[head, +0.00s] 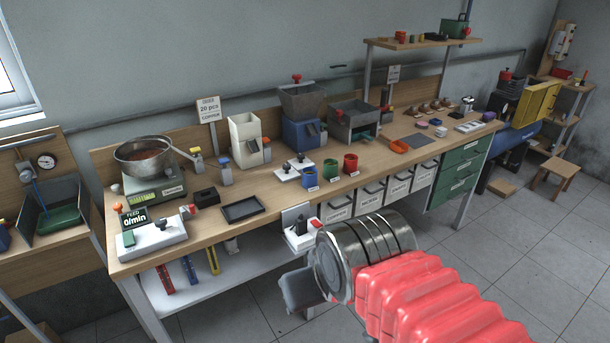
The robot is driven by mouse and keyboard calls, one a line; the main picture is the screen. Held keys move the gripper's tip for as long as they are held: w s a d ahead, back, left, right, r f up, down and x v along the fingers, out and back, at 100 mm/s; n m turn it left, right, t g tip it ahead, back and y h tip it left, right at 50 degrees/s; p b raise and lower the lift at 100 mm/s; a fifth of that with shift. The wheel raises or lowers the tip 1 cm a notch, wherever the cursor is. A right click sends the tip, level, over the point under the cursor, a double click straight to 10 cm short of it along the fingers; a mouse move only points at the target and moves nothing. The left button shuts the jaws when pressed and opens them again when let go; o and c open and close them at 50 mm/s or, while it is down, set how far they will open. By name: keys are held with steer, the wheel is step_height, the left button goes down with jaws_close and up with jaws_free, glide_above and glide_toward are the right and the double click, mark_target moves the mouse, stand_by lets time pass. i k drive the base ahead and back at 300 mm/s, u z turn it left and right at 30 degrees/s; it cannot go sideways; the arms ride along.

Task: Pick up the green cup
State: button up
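The green cup (330,169) stands upright on the wooden workbench (270,205), near its front edge. It is the middle one of three small cups in a row. The blue cup (310,178) is just to its left and the red cup (350,164) just to its right. My gripper (300,288) is low in the picture, in front of the bench and well apart from the cups. Only a grey part of it shows past the metal end of my arm. Its fingertips are not clear, and I see nothing held in it.
A white block with a red knob (300,236) sits at the bench's front edge, between my gripper and the cups. White labelled bins (368,192) hang below the cups. A black tray (243,208) lies to the left.

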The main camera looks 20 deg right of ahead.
mark_target(331, 170)
steer(key=u, duration=0.6)
steer(key=i, duration=1.5)
steer(key=u, duration=0.05)
